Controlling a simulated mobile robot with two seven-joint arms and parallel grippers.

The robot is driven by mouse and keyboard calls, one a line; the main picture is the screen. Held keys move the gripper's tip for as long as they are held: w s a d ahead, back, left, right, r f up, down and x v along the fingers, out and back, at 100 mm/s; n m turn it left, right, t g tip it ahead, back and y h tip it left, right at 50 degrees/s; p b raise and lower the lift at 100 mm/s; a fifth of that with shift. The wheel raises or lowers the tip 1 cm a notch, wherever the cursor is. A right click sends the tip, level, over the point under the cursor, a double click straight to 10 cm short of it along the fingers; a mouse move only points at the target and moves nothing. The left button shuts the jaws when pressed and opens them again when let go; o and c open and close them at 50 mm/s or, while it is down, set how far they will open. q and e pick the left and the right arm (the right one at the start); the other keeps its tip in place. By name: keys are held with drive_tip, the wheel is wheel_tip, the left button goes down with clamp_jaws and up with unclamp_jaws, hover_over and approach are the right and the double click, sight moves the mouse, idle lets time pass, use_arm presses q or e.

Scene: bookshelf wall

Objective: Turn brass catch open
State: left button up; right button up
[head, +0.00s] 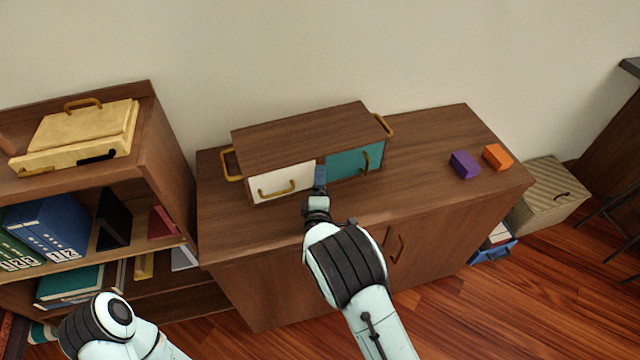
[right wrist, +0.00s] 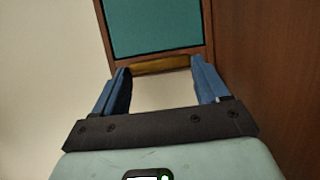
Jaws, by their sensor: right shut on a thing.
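A small wooden cabinet (head: 300,138) stands on the sideboard, with a white front (head: 283,182) on the left and a teal front (head: 345,163) on the right. My right gripper (head: 319,182) reaches the strip between the two fronts. In the right wrist view, the gripper (right wrist: 161,68) has its blue fingers on either side of the brass catch (right wrist: 160,65) and is shut on it. The catch lies across the wooden frame beside the teal front (right wrist: 155,25). In the head view my gripper hides the catch. My left arm shows at the lower left, its gripper out of view.
A purple block (head: 464,165) and an orange block (head: 497,157) lie on the sideboard top (head: 425,150) at right. Brass handles stick out from both fronts and the cabinet's sides. A bookshelf (head: 165,150) stands close on the left.

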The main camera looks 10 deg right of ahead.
idle(0.4)
drive_tip(key=o, duration=1.1)
drive_tip(key=shift+c, duration=0.2)
drive_tip(key=b+v, duration=0.1)
drive_tip(key=v, duration=1.2)
drive_tip(key=shift+s, duration=0.15)
drive_tip(key=shift+a, duration=0.1)
